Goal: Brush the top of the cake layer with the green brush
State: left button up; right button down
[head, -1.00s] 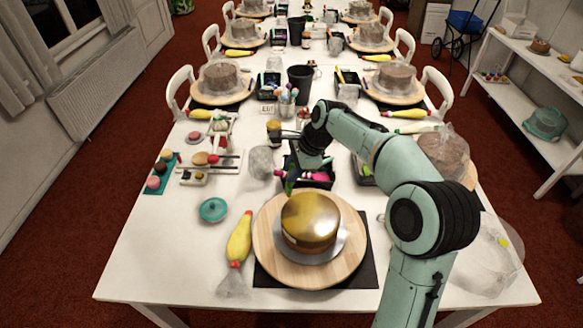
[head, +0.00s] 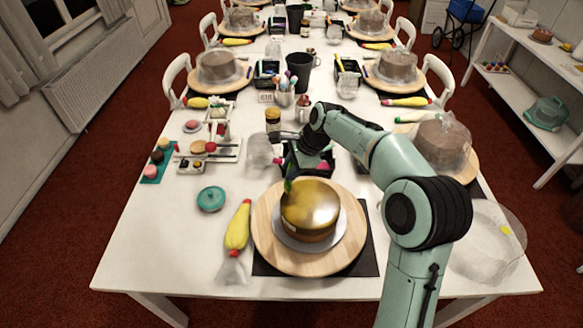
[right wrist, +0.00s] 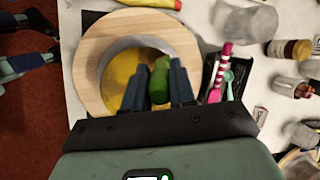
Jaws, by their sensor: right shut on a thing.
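The cake layer (head: 301,224) with a shiny golden top stands on a grey disc (head: 338,233) on a round wooden turntable (head: 268,240) at the front of the table. My right gripper (head: 291,170) is behind the cake's back left edge in the head view. It is shut on the green brush (head: 288,186), which points down at that edge of the golden top. In the right wrist view the green handle (right wrist: 159,82) sits between the two dark fingers, with the golden top (right wrist: 122,78) beyond. Whether the brush tip touches the cake is unclear.
A yellow piping bag (head: 238,226) and a teal lid (head: 211,199) lie left of the turntable. A black tray (head: 318,160) with pink-handled tools is behind it. A clear plastic bag (head: 490,245) lies at the right. The table's front left is bare.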

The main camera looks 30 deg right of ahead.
pick_arm(q)
jog(key=shift+s+f, duration=0.2)
jog(key=shift+f, duration=0.05)
pick_arm(e)
jog(key=shift+f, duration=0.45)
